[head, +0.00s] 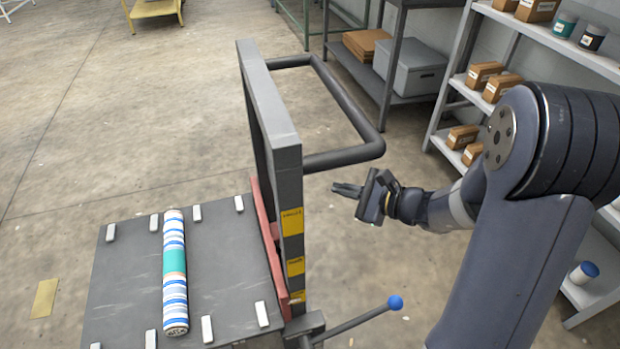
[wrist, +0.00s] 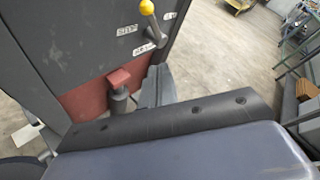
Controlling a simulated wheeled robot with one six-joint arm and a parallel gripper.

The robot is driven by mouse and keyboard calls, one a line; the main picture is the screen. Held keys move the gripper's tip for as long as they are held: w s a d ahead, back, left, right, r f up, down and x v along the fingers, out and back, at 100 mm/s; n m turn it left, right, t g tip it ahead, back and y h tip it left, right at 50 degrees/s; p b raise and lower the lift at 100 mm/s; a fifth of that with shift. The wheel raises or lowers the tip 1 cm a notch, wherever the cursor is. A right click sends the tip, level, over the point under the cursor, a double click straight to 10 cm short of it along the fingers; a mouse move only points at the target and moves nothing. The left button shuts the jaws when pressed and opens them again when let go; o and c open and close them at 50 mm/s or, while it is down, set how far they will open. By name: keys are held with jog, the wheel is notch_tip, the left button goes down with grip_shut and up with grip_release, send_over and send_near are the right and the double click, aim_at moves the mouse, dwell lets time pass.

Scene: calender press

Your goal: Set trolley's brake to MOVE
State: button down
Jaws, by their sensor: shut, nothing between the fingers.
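The trolley (head: 110,280) has a grey deck and a tall grey upright panel (head: 268,100) with a dark loop handle (head: 375,130). A lever with a blue ball knob (head: 395,302) sticks out at its lower right. In the wrist view, a short lever with a yellow ball knob (wrist: 147,8) is on a grey panel face with small white labels (wrist: 127,28), too blurred to read surely. The head view does not show this lever. My gripper (head: 336,189) is shut and empty, right of the panel and below the handle, apart from both. Its dark fingers show in the wrist view (wrist: 155,86).
A striped roll (head: 174,270) lies on the deck between white blocks. Shelves with boxes and tins (head: 485,75) stand at the right, and a rack with a grey bin (head: 410,67) at the back. The floor at the left is mostly clear.

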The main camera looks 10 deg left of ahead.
jog(key=w+a, duration=0.2)
jog(key=a, duration=0.6)
jog(key=shift+w+a+p, duration=0.1)
jog(key=shift+p, duration=0.25)
